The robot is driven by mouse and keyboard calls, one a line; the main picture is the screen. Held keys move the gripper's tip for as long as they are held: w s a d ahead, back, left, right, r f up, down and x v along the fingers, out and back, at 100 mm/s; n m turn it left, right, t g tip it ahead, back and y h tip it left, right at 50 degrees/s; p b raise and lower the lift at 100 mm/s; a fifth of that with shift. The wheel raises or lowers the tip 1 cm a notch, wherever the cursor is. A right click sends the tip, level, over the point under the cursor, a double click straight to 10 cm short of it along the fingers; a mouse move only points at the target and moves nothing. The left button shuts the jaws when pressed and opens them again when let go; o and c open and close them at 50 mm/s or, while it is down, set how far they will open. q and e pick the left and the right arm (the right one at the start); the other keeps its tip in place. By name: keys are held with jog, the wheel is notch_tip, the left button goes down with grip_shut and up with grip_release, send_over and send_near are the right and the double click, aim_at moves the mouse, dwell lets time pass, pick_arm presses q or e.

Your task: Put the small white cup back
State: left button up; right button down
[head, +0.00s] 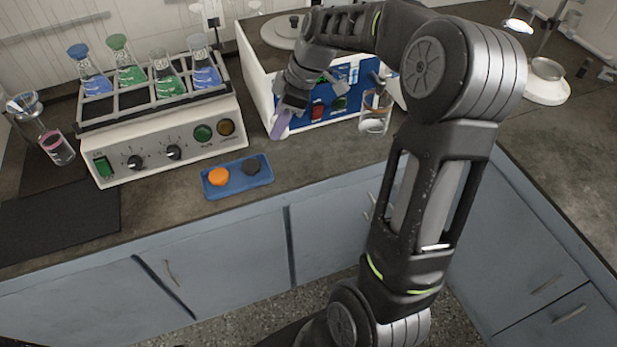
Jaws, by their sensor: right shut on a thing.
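My right arm reaches across the view, and its gripper (287,108) is in front of the white box with the blue panel (347,88). The gripper is shut on a small pale purple thing (281,124), which hangs low near the left front corner of that box. The jaws partly hide it, so its full shape is unclear. I cannot make out a small white cup for certain. A bright white round piece (519,26) shows at the upper right, behind my arm. My left gripper is not in view.
A shaker (165,150) with several flasks stands at the left. A blue tray (237,186) with an orange and a dark round piece lies near the counter's front edge. A glass beaker (375,112) stands by the blue panel. A white round-based device (546,84) stands at right.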

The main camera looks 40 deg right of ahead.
jog(key=shift+s+d+f, duration=0.1)
jog(key=shift+s+d, duration=0.15)
jog(key=shift+s, duration=0.2)
send_over(280, 164)
jog(key=d, duration=0.1)
jog(key=shift+s+f+p, duration=0.15)
jog(key=shift+s+f, duration=0.1)
jog(key=shift+f, duration=1.35)
jog(key=shift+s+f+p, duration=0.15)
jog(key=shift+s+f, duration=0.05)
jog(key=shift+f, duration=1.35)
jog(key=shift+f, duration=1.85)
jog(key=shift+f, duration=0.1)
jog(key=shift+f, duration=0.15)
jog(key=c, duration=1)
grip_release()
